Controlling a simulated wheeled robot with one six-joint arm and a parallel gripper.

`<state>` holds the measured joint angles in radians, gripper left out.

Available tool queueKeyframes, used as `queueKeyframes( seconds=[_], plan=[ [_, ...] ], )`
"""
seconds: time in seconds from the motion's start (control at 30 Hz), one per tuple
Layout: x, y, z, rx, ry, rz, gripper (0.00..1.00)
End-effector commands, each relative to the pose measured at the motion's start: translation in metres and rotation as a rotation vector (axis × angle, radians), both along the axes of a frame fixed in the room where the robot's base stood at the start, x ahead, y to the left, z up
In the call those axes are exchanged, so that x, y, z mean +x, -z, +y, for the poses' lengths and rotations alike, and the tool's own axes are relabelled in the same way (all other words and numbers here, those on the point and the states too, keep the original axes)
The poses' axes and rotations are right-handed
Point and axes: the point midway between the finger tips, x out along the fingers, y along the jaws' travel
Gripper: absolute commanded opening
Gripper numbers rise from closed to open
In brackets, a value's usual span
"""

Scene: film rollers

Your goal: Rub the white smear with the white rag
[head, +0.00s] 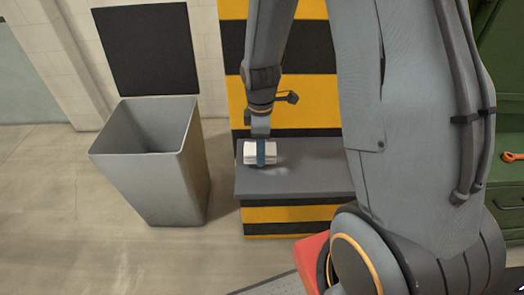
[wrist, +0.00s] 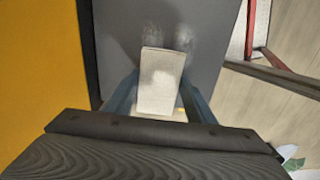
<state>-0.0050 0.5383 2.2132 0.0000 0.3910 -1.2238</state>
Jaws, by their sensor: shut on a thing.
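The white rag (head: 253,156) is a folded white block, held in my gripper (head: 260,153) at the left part of a grey ledge (head: 308,176). In the wrist view the rag (wrist: 160,80) sits between the two blue-grey fingers of my gripper (wrist: 158,98), which are shut on it. The white smear (head: 281,171) is a faint pale patch on the ledge, just right of the rag. In the wrist view the smear (wrist: 181,40) shows as whitish cloudy patches beyond and beside the rag. The rag hides part of that surface. I cannot tell whether the rag touches the ledge.
A yellow and black striped panel (head: 233,60) rises behind the ledge. A green cabinet (head: 504,120) stands at the right. The floor at the left front is clear.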

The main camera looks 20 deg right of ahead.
Motion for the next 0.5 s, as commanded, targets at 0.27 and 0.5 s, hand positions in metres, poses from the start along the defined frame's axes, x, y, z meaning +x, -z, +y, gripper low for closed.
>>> queueKeyframes(
  seconds=[0.27, 0.5],
  plan=[
    [0.000, -0.029, 0.001, 0.000, -0.002, -0.002, 0.22],
    [0.000, -0.048, 0.001, 0.000, -0.004, -0.001, 0.22]
  ],
)
